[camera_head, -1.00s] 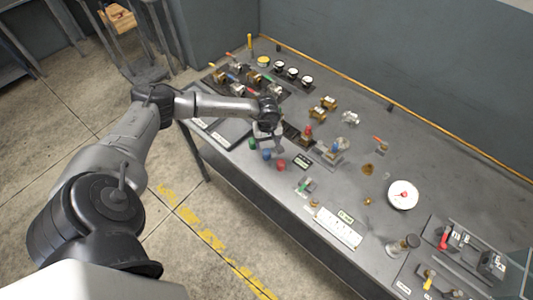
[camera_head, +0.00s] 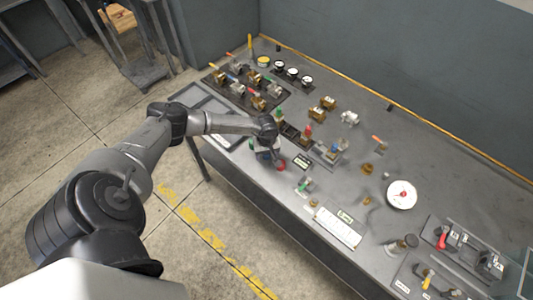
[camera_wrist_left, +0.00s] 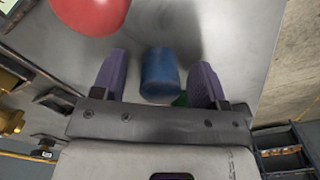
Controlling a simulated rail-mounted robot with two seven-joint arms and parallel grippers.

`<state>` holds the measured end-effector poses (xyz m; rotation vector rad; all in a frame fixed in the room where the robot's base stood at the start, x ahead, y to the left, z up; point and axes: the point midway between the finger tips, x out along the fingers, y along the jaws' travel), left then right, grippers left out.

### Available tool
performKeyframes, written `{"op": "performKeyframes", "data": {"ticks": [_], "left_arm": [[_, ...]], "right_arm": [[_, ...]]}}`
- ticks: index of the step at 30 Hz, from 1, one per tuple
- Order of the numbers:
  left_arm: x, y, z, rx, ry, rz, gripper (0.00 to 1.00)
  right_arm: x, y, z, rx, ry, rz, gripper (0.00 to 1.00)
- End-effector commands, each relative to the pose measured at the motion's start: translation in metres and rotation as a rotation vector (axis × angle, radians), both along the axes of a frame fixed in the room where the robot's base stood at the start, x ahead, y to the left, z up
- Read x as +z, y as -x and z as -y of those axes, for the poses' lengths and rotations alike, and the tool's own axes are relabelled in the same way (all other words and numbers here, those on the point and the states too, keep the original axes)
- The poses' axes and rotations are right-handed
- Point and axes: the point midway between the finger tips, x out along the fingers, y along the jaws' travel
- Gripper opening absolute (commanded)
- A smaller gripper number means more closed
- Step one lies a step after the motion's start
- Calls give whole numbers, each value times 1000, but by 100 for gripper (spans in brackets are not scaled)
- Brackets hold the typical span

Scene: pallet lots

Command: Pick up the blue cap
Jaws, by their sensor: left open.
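The blue cap (camera_wrist_left: 160,75) stands on the grey bench in the left wrist view, between the two purple fingers of my left gripper (camera_wrist_left: 159,80). The fingers are open, with a gap on either side of the cap. In the head view my left gripper (camera_head: 268,156) is low over the bench's front edge, and the blue cap is mostly hidden by it. A red cap (camera_head: 281,168) is just beside the gripper and also shows large in the left wrist view (camera_wrist_left: 90,12). A bit of green shows behind the blue cap in the wrist view.
The bench (camera_head: 440,165) also holds valves, gauges and a round white dial (camera_head: 402,195). A holder with a red-topped part (camera_head: 308,131) stands behind the gripper. A white strip (camera_head: 337,228) lies near the front edge. The bench's middle right is fairly clear.

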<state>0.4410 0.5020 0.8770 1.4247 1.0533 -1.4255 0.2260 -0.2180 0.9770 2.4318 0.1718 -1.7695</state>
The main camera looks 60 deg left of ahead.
Motion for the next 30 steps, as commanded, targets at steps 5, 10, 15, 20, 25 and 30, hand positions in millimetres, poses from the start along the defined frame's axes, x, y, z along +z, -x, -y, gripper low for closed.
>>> {"op": "performKeyframes", "data": {"ticks": [5,10,15,20,25,30], "left_arm": [[0,0,0,0,0,0,64],[0,0,0,0,0,0,48],[0,0,0,0,0,0,32],[0,0,0,0,0,0,16],[0,0,0,0,0,0,14],[3,0,-1,0,-1,1,14]], "right_arm": [[0,0,-1,-3,-5,-1,40],[0,0,-2,-5,-8,0,40],[0,0,-2,-6,-8,-1,40],[0,0,-2,-5,-8,-1,40],[0,0,-2,-4,-5,-1,40],[0,0,0,0,0,-1,40]]}}
